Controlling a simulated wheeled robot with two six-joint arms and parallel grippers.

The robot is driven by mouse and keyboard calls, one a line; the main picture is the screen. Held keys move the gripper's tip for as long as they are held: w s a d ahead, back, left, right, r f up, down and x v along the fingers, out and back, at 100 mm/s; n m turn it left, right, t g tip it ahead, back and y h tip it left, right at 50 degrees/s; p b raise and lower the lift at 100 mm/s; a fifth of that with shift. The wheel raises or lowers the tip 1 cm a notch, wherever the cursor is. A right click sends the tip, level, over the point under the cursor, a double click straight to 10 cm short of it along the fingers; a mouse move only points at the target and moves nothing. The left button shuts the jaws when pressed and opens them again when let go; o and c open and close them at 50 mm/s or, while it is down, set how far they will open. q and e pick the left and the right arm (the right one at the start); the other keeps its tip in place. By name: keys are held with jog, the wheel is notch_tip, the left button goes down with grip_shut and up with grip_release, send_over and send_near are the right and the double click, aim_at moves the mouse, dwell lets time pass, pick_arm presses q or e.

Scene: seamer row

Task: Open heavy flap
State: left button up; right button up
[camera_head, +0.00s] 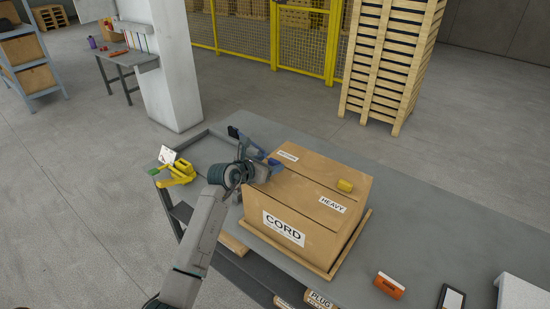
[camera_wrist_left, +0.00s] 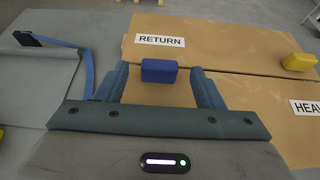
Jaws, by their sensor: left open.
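A closed cardboard box (camera_head: 285,213) labelled CORD sits on a wooden board on the grey table. A seam splits its top into a far flap (camera_wrist_left: 215,27) labelled RETURN and a near flap (camera_head: 307,199) labelled HEAVY. A yellow block (camera_head: 345,186) sits near the seam towards the right; it also shows in the left wrist view (camera_wrist_left: 298,62). A blue block (camera_wrist_left: 158,70) sits near the seam's left end. My left gripper (camera_wrist_left: 158,80) is open over the left part of the top, its fingers either side of the blue block. Contact cannot be told. My right gripper is not in view.
A blue and dark tool (camera_wrist_left: 86,65) lies left of the box. A yellow tool (camera_head: 178,175) and white card stand at the table's left end. An orange-and-white item (camera_head: 389,285) and a dark framed item (camera_head: 451,298) lie right. Table behind the box is clear.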

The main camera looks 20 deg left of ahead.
aim_at(272, 162)
pick_arm(q)
jog(key=shift+p+x, duration=0.35)
jog(key=shift+x, duration=1.6)
grip_shut()
jog(key=shift+a, duration=0.1)
